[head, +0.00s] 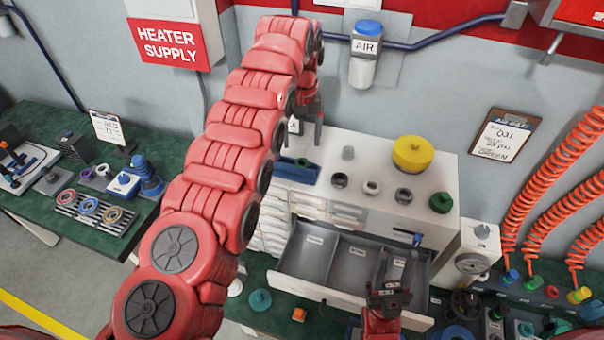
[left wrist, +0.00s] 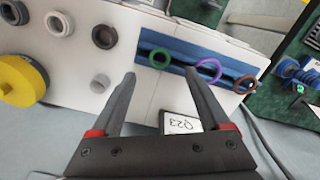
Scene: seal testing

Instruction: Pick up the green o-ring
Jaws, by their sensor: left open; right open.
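The green o-ring (left wrist: 159,57) sits at one end of a blue holder (left wrist: 172,62) on the white cabinet top, beside a purple ring (left wrist: 208,69) and a brown ring (left wrist: 245,84). In the head view the blue holder (head: 298,174) is partly hidden by my left arm. My left gripper (head: 308,138) is open and empty above the back of the cabinet. In the left wrist view its fingertips (left wrist: 160,76) lie either side of the green o-ring in the picture, apart from it. My right gripper (head: 394,264) is open and empty over the open drawer.
The grey drawer (head: 312,262) stands open with divided compartments. A yellow round part (head: 413,154), several small rings and a green part (head: 441,203) stand on the cabinet top. A placard reading Q23 (left wrist: 183,124) is near my left gripper. Orange coiled hoses (head: 530,180) hang at right.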

